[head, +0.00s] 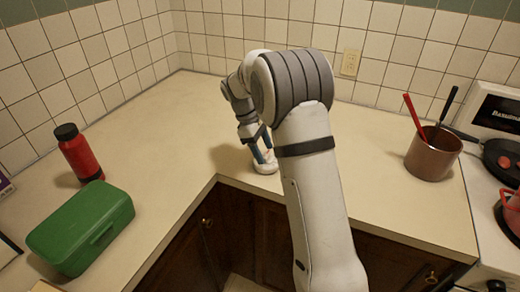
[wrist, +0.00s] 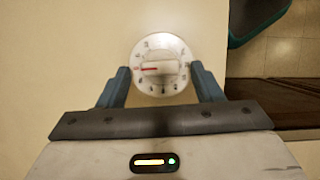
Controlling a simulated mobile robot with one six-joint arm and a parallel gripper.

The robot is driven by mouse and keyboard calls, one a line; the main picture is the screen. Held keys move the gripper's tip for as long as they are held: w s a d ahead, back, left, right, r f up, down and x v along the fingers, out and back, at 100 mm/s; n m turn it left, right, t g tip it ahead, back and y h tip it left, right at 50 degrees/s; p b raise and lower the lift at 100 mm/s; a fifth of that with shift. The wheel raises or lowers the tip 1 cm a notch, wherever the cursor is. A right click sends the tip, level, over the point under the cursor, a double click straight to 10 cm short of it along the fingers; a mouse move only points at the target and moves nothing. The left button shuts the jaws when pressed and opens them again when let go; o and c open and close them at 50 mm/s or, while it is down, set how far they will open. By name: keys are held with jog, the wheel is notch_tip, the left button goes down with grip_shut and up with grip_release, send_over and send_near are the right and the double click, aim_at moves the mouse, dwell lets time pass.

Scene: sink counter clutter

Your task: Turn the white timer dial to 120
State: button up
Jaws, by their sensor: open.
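The white timer (wrist: 163,48) sits on the counter, its round face showing in the wrist view with small marks around the rim. Its raised grip has a red line pointing to the left of the picture; the numbers are too small to read. In the head view the timer (head: 265,167) stands near the counter's inner corner, partly hidden by my arm and the gripper (head: 262,150).
A green box (head: 80,228) and a red bottle (head: 80,155) with a black cap stand on the left counter. A brown pot (head: 432,155) with utensils stands right, beside the stove and a black pan (head: 503,160). The counter behind the timer is clear; its front edge is close.

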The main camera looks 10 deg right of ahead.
jog(key=shift+f, duration=0.15)
jog(key=shift+c, duration=0.3)
jog(key=c, duration=0.9)
jog(key=shift+a, duration=0.35)
jog(key=shift+c, duration=0.2)
jog(key=shift+d, duration=0.45)
jog(key=shift+m+g+p, duration=0.3)
jog(key=shift+m+p, duration=0.3)
jog(key=shift+m, duration=0.2)
jog(key=shift+d+m+g+y+p, duration=0.1)
jog(key=shift+m+g+y+p, duration=0.2)
jog(key=shift+m+y+p, duration=0.5)
jog(key=shift+w+m, duration=0.1)
jog(key=shift+m, duration=0.6)
